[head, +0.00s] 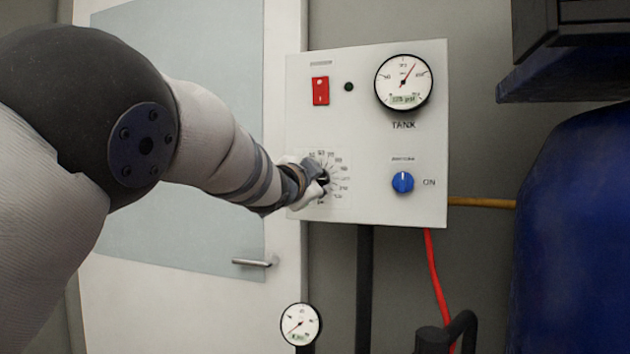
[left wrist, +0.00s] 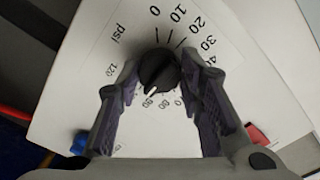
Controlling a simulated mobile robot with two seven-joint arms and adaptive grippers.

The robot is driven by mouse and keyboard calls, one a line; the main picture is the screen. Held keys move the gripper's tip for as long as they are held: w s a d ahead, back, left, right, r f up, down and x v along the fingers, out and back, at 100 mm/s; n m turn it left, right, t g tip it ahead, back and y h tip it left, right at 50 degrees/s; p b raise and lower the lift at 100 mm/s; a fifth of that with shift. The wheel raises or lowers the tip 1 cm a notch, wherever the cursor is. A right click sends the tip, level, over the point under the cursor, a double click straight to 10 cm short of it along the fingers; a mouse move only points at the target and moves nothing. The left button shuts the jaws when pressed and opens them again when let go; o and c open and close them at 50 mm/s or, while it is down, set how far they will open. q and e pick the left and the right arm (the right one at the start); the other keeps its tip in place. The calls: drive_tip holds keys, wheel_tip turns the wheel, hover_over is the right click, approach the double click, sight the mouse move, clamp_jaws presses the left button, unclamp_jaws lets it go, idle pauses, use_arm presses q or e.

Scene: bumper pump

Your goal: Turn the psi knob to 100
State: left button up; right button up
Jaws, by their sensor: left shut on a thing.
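The psi knob (left wrist: 158,70) is black and sits in a numbered dial (head: 330,160) at the lower left of the white control panel (head: 360,130). My left gripper (left wrist: 155,78) has a finger on each side of the knob and is shut on it; in the head view the gripper (head: 315,180) covers most of the knob. The 100 label is not visible there; the left-hand finger covers part of the scale. My right gripper is not in view.
The panel carries a red switch (head: 320,91), a blue knob (head: 402,182) by the word ON, and a TANK gauge (head: 403,82). A smaller gauge (head: 300,324) is below. A door (head: 190,240) is behind my left arm; a blue tank (head: 580,220) stands right.

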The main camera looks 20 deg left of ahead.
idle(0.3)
use_arm(q)
drive_tip(key=o, duration=1.2)
drive_tip(key=shift+c, duration=0.2)
drive_tip(key=s, duration=0.7)
drive_tip(key=shift+s+a, duration=0.15)
drive_tip(key=shift+s, duration=0.1)
